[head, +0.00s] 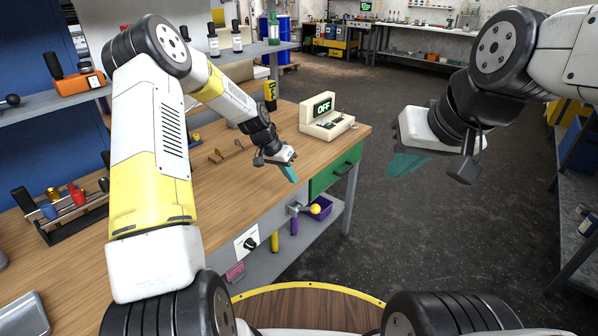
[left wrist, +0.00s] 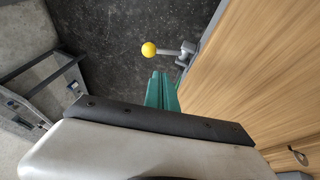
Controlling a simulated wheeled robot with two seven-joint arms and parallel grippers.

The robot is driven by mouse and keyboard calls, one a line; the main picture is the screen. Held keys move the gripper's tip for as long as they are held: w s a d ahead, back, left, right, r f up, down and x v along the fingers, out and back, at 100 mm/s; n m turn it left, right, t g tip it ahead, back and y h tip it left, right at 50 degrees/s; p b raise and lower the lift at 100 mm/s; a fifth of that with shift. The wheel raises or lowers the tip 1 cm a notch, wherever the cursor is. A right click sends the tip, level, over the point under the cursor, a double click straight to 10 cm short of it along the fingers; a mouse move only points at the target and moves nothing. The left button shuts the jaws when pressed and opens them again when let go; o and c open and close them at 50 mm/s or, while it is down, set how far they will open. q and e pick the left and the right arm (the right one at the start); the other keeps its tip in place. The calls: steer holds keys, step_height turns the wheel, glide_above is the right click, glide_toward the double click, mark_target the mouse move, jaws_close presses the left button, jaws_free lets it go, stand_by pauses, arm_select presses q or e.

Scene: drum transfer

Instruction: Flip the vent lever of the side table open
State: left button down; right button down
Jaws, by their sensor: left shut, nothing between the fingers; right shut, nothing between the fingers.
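The vent lever (head: 315,208) has a yellow ball at the end of a short grey arm, on a grey bracket at the front edge of the wooden side table (head: 230,184). In the left wrist view the lever (left wrist: 149,49) sticks out sideways from the table edge, away from the wood. My left gripper (head: 291,174) has teal fingers, shut and empty, above the table's front edge and apart from the lever. In the left wrist view its fingertips (left wrist: 161,76) show just below the ball and arm. My right gripper (head: 407,164) is shut and empty over the open floor.
A cream box reading OFF (head: 323,110) stands at the table's far end, above a green drawer (head: 336,171). A purple bin (head: 324,207) sits on the lower shelf behind the lever. A black knob on a white plate (head: 247,243) is on the table's front.

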arm_select(q)
glide_toward(307, 209)
steer(key=w+d, duration=0.1)
steer(key=d, duration=0.1)
steer(key=shift+s+d+f, duration=0.15)
steer(key=shift+d+f, duration=0.45)
steer(key=shift+f, duration=0.15)
steer(key=shift+s+d+f, duration=0.1)
steer(key=shift+d+f, duration=0.45)
steer(key=shift+f, duration=0.25)
steer(key=shift+d, duration=0.1)
